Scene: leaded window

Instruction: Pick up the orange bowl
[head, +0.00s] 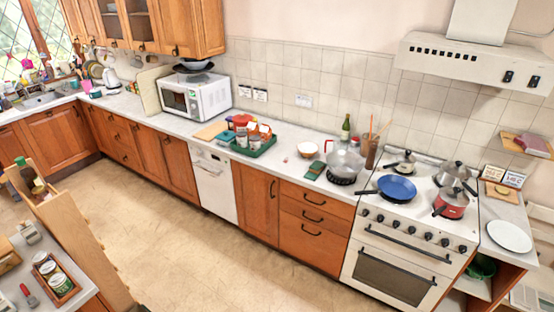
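Neither of my grippers is in view.
A white stove (408,243) on the right holds a blue pan (397,188), a red pot (451,204) and other pots. A glass pot (344,162) and a bottle (346,127) stand left of it. A white microwave (196,98) is further left. The floor (200,255) is clear.

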